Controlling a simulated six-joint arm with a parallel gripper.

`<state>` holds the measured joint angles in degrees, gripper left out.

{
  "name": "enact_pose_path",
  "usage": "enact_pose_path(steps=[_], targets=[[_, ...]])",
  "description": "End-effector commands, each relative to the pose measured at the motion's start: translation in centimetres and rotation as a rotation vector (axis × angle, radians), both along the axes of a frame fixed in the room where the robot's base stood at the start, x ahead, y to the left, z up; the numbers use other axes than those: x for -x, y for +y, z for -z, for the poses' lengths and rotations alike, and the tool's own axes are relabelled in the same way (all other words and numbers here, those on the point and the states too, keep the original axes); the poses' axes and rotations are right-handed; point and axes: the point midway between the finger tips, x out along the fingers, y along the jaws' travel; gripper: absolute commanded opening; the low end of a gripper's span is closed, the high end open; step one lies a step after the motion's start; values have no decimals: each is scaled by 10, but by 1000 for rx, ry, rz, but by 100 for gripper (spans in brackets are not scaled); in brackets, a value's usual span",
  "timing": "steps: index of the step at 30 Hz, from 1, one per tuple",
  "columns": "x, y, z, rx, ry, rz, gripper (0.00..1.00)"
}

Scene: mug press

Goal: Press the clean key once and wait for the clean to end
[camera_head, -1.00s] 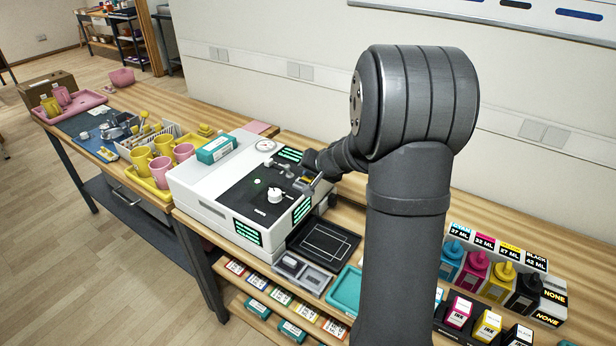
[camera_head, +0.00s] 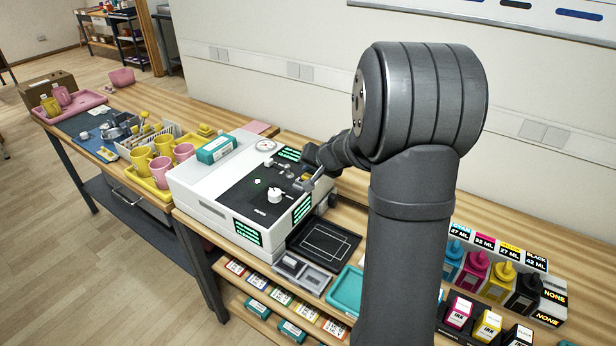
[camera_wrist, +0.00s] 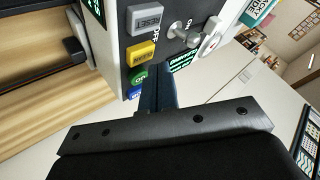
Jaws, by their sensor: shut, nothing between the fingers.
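The white press (camera_head: 235,190) has a black top panel (camera_head: 240,193) with a white knob and small controls. My gripper (camera_head: 313,184) is over the panel's right end, shut and empty. In the wrist view its dark fingers (camera_wrist: 157,90) point at the keys, with the tips beside the green key (camera_wrist: 138,76). A blue key (camera_wrist: 136,92) is partly hidden. I cannot tell whether the fingers touch a key.
Green-lit displays (camera_head: 302,209) are on the press. A teal box (camera_head: 215,149) lies on its back left. A black tray (camera_head: 325,243) is in front, ink bottles (camera_head: 475,268) to the right, mugs (camera_head: 162,170) to the left.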

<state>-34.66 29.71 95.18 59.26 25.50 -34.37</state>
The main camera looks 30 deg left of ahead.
Motion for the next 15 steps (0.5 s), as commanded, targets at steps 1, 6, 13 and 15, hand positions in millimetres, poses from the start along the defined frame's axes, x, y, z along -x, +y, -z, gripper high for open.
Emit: enact_pose_path(steps=[1,6,13,15], targets=[[0,0,-2,-1,-1,0,0],[-1,0,-16,-2,-3,-1,0],[0,0,-39,-2,-2,-1,0],[0,0,-45,-1,-3,-1,0]])
